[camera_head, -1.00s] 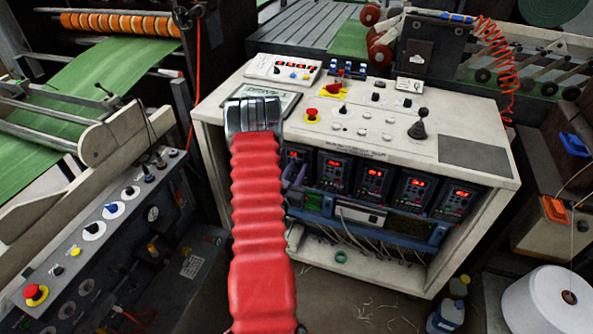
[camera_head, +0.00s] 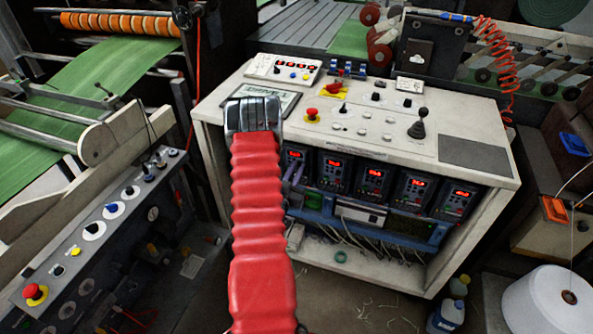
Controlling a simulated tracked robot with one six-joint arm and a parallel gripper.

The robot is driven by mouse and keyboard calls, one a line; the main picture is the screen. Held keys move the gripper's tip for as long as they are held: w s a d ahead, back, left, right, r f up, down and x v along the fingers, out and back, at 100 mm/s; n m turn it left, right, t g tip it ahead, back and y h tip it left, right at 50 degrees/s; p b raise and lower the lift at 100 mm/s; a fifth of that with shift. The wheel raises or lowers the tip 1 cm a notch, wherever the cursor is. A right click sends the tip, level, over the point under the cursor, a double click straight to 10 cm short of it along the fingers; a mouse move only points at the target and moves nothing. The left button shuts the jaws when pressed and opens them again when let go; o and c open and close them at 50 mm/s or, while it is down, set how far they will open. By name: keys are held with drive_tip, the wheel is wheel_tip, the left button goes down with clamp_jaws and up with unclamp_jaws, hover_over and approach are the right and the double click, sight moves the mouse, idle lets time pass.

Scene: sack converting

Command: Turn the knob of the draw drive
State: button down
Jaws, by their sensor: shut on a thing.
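A row of several dark drive units with red lit displays sits in the front of the white control cabinet. The leftmost drive unit (camera_head: 295,157) is partly hidden by my arm. My gripper (camera_head: 295,174) shows only in part, as thin purple-grey fingers to the right of my red-sleeved arm, in front of the lower part of that leftmost unit. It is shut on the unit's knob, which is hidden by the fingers. Which unit is the draw drive cannot be read.
The white cabinet top (camera_head: 455,128) carries buttons, a black joystick (camera_head: 417,124) and a red emergency stop (camera_head: 312,114). Loose cables (camera_head: 375,243) hang below the drives. A white spool (camera_head: 540,305) and bottles stand at lower right. A grey panel (camera_head: 100,235) lies left.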

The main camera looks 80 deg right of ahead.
drive_tip(key=c, duration=1.7)
unclamp_jaws()
drive_tip(key=shift+a, duration=0.1)
drive_tip(key=a, duration=0.4)
drive_tip(key=w+a, duration=0.1)
drive_tip(key=a, duration=0.8)
drive_tip(key=shift+w+a, duration=0.15)
drive_tip(key=shift+a, duration=0.15)
drive_tip(key=shift+f, duration=0.1)
